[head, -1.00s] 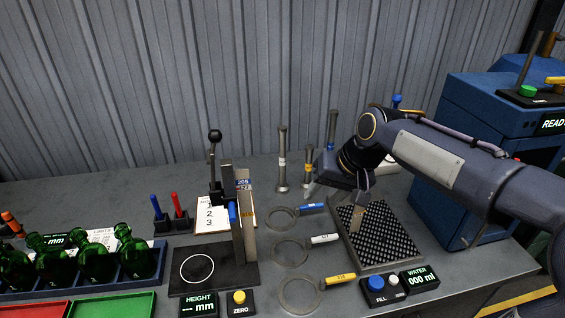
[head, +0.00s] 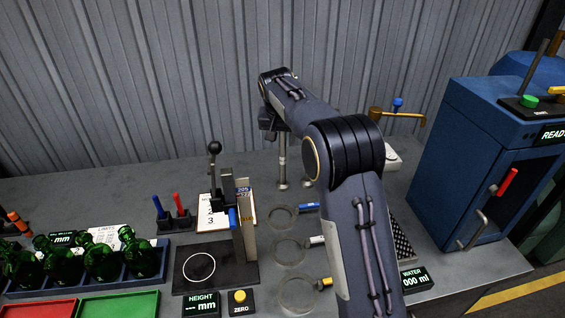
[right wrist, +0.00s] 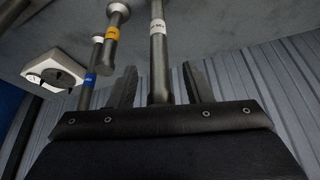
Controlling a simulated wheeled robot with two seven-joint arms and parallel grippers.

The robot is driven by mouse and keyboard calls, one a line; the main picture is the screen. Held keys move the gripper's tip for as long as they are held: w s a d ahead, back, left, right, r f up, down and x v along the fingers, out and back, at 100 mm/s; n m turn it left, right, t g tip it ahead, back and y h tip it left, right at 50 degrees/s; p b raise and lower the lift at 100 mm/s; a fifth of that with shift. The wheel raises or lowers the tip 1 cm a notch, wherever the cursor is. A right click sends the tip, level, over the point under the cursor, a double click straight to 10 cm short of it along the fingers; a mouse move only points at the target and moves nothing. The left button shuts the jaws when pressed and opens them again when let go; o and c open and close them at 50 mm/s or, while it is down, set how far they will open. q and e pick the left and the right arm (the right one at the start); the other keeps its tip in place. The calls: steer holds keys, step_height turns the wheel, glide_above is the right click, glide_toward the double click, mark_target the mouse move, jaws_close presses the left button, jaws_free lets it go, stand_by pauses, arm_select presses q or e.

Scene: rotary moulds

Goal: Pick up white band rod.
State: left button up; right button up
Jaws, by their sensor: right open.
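The white band rod (head: 283,164) stands upright at the back of the bench, its upper part hidden behind my right gripper in the head view. In the right wrist view the white band rod (right wrist: 158,55) shows its white label and stands between the two fingers of my right gripper (right wrist: 160,88). The fingers are open, with a gap visible on each side of the rod. In the head view my right gripper (head: 268,130) is at the rod's top. My left gripper is not in view.
A yellow band rod (right wrist: 112,36) and a blue band rod (right wrist: 90,75) stand close beside it. Three rings (head: 290,252) with coloured tags lie in front. A height gauge (head: 240,220) is to the left, a blue machine (head: 455,150) to the right.

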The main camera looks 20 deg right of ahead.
mark_target(283, 160)
steer(key=x, duration=0.2)
steer(key=shift+w+d+f, duration=0.2)
steer(key=shift+f, duration=0.1)
jaws_close()
steer(key=shift+r, duration=0.1)
